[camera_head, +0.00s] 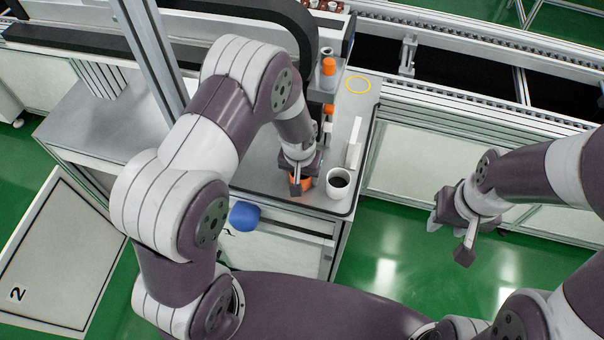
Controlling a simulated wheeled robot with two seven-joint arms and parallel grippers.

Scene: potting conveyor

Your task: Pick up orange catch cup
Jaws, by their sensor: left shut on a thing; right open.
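The orange catch cup (307,183) stands on the grey worktop, near its front edge. My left gripper (301,186) comes down from above and is shut on the cup; its jaws and wrist hide much of it. Only parts of the orange side show. I cannot tell whether the cup touches the worktop. My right gripper (450,238) is open and empty, out over the green floor to the right of the worktop.
A white cup with dark contents (339,183) stands close to the right of my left gripper. A blue rounded object (244,216) is at the front. A conveyor (480,52) runs behind.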

